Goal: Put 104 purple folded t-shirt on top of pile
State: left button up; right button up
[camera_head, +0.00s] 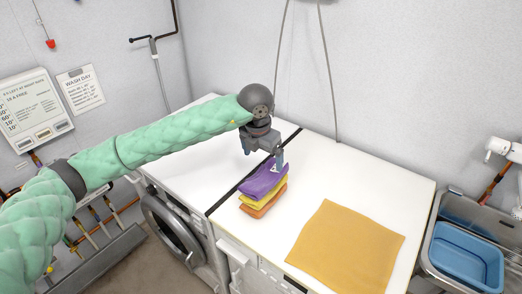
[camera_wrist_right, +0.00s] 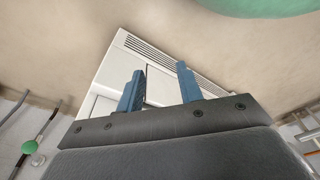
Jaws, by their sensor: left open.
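The purple folded t-shirt (camera_head: 262,181) lies on top of a small pile in the head view. A yellow folded cloth (camera_head: 266,196) is under it and an orange folded cloth (camera_head: 263,207) is at the bottom. My left gripper (camera_head: 264,157) is open, just above the far edge of the purple t-shirt. One finger overlaps that edge in the picture; I cannot tell whether it touches. My right gripper (camera_wrist_right: 161,84) shows in the right wrist view, with its blue fingers apart and nothing between them.
The pile stands on a white worktop (camera_head: 320,170), close to a dark gap line. A flat orange-yellow cloth (camera_head: 346,246) lies at the front right. A blue basin (camera_head: 467,258) sits in a sink at the far right. A front-loading washer (camera_head: 176,226) is below.

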aim_at(261, 175)
pick_arm(q)
jog(key=shift+s+a+r+b, duration=0.15)
jog(key=shift+r+b, duration=0.15)
jog(key=shift+r, duration=0.7)
jog(key=shift+s+r+b, duration=0.1)
jog(key=shift+r+b, duration=0.15)
jog(key=shift+r, duration=0.75)
pick_arm(e)
jog(key=shift+w+a+r, duration=0.15)
jog(key=shift+a+r, duration=0.05)
jog(key=shift+r, duration=0.35)
jog(key=shift+w+a+r, duration=0.15)
jog(key=shift+w+r, duration=0.05)
jog(key=shift+r, duration=0.3)
jog(key=shift+w+a+r, duration=0.15)
jog(key=shift+a+r, duration=0.05)
jog(key=shift+r, duration=0.35)
